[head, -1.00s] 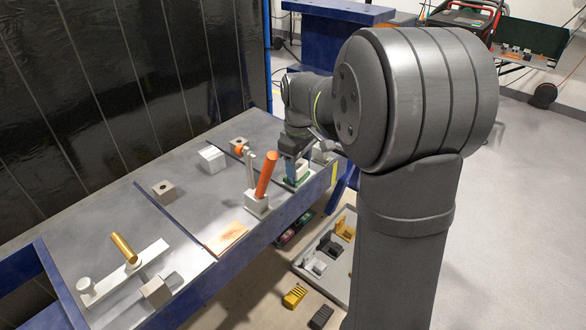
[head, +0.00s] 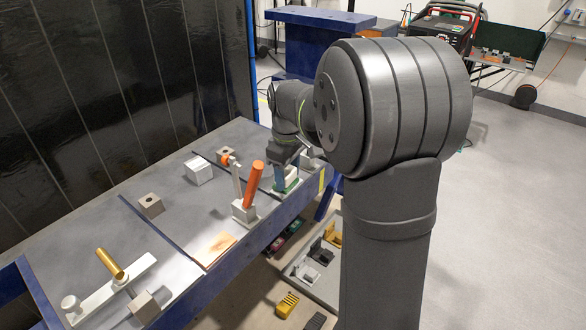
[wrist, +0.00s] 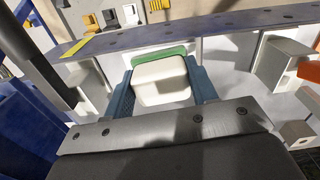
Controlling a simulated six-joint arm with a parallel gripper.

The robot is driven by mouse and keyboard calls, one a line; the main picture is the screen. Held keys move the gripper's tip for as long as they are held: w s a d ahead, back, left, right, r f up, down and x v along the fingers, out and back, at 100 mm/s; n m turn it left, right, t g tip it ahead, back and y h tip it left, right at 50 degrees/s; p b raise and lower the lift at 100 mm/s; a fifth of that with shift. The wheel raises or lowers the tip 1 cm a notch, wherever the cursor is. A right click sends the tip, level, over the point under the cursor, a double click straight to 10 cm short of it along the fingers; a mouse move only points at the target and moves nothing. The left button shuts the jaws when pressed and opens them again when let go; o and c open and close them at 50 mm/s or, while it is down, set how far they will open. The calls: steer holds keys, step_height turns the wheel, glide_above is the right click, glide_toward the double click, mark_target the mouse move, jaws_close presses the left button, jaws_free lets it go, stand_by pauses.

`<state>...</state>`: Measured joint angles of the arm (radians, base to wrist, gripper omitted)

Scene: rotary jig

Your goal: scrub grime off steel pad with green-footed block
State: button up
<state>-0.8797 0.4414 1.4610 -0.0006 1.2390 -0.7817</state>
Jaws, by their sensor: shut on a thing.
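My gripper (wrist: 162,86) shows in the wrist view with a blue finger on each side of a white block with a green foot (wrist: 160,78). It is shut on this block; the green edge shows along its far side. In the head view my gripper (head: 284,174) is low over the right end of the table, near its front edge, with the green foot (head: 291,185) close to the surface. Whether the foot touches is hidden. I cannot make out the steel pad or any grime; the block and my arm cover that spot.
A clamp with an orange handle (head: 253,184) stands close left of my gripper. A white block (head: 198,171), a holed grey block (head: 150,206), a wooden plate (head: 216,248) and a jig with a brass cylinder (head: 109,263) lie further left. Dark strips cross the table (head: 179,240).

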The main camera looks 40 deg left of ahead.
steer(key=shift+s, duration=2)
step_height(320, 180, up, 8)
steer(key=shift+d, duration=0.1)
steer(key=w+d+f+m, duration=0.6)
steer(key=d+f, duration=0.5)
steer(key=d, duration=0.2)
steer(key=w+d+f+m, duration=0.6)
steer(key=d+f, duration=0.4)
steer(key=d, duration=0.3)
steer(key=w+d+f+m, duration=0.7)
steer(key=d+f, duration=0.4)
steer(key=d, duration=0.3)
steer(key=shift+w+f, duration=0.25)
steer(key=shift+f, duration=0.1)
